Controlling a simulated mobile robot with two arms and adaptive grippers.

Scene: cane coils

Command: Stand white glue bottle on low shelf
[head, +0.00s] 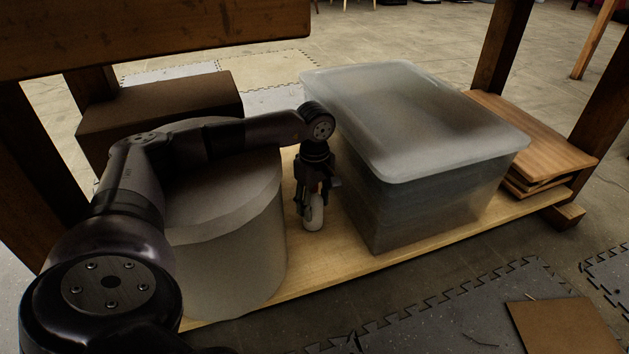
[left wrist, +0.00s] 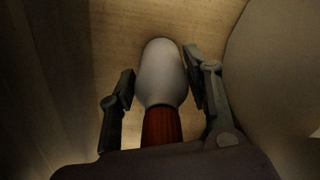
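The white glue bottle (head: 314,214) is at the low shelf (head: 345,262), in the gap between a pale round drum and a clear bin. My left gripper (head: 313,198) reaches down over it from above. In the left wrist view, the bottle (left wrist: 160,78) has a white body and a red cap that points toward the camera. My right gripper is not in view.
The pale drum (head: 235,250) stands close on the left, the lidded translucent bin (head: 430,190) close on the right. Brown boards (head: 535,140) lie at the shelf's right end. A brown box (head: 160,105) is behind the drum. A thick table beam (head: 150,30) crosses above.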

